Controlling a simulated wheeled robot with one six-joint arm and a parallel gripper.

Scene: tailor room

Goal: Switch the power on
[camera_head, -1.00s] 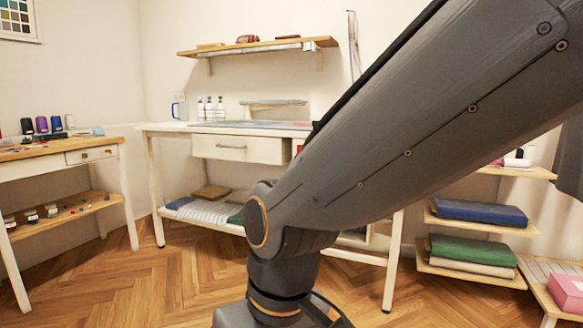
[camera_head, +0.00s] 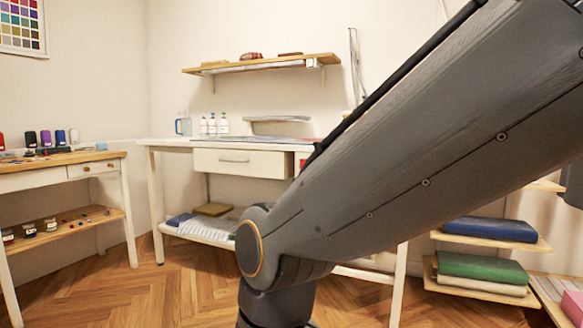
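No power switch can be made out in the head view. My own grey arm crosses the picture from the upper right to the lower middle and hides a large part of the scene. My gripper is outside the picture. A white work table (camera_head: 172,144) with a drawer (camera_head: 241,162) stands against the back wall. A small red thing (camera_head: 301,160) shows at the drawer's right, partly hidden by my arm; I cannot tell what it is.
A sewing-supply table (camera_head: 50,177) with thread spools stands at the left. A wooden wall shelf (camera_head: 262,64) hangs above the work table. Shelves at the right hold folded blue (camera_head: 488,229) and green fabric (camera_head: 482,268). The wooden floor (camera_head: 185,285) is clear at the lower left.

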